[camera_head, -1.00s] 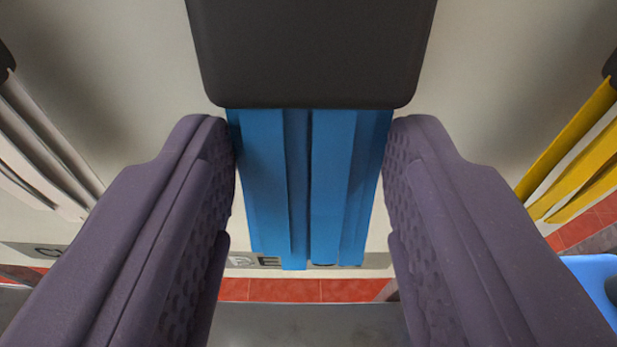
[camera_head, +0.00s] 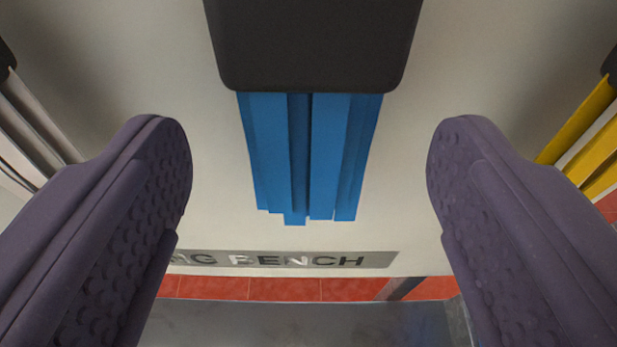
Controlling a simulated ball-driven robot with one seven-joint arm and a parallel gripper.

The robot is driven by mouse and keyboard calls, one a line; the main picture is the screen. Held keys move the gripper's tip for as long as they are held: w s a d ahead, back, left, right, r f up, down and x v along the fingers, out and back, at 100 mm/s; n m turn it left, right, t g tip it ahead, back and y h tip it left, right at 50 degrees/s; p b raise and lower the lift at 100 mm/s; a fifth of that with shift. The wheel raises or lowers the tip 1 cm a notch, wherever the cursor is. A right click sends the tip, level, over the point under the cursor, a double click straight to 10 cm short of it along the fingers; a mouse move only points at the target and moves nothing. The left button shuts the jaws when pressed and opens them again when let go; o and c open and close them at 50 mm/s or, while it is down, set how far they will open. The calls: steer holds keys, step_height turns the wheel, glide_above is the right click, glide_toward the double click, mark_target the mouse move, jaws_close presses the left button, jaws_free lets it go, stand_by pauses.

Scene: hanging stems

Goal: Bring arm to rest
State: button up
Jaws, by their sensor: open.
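My gripper (camera_head: 309,165) shows as two purple, dimpled fingers at the left and right of the view. It is open and empty, with a wide gap on both sides of the blue stems. The bundle of blue stems (camera_head: 305,155) hangs from a dark holder (camera_head: 314,45) at the top middle. The stems lie between the fingers in the picture, and neither finger touches them.
White stems (camera_head: 28,125) hang at the left edge and yellow stems (camera_head: 580,130) at the right edge. A pale panel (camera_head: 225,190) stands behind, with a grey label strip (camera_head: 280,259) reading "BENCH". Red tiles (camera_head: 285,289) and a grey surface (camera_head: 300,322) show below.

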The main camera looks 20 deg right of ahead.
steer(key=v, duration=0.8)
step_height(320, 180, up, 11)
steer(key=a+n+t+y+b, duration=0.15)
steer(key=y+b, duration=0.55)
steer(key=b, duration=1)
steer(key=s+d+r+n+b, duration=0.1)
steer(key=s+r+b, duration=0.3)
steer(key=s, duration=0.4)
steer(key=s+d+r+n+h+b, duration=0.1)
steer(key=s+d+r+n+b, duration=0.1)
steer(key=s+r+b, duration=0.3)
steer(key=d+v, duration=0.1)
steer(key=v, duration=0.3)
steer(key=shift+s, duration=0.4)
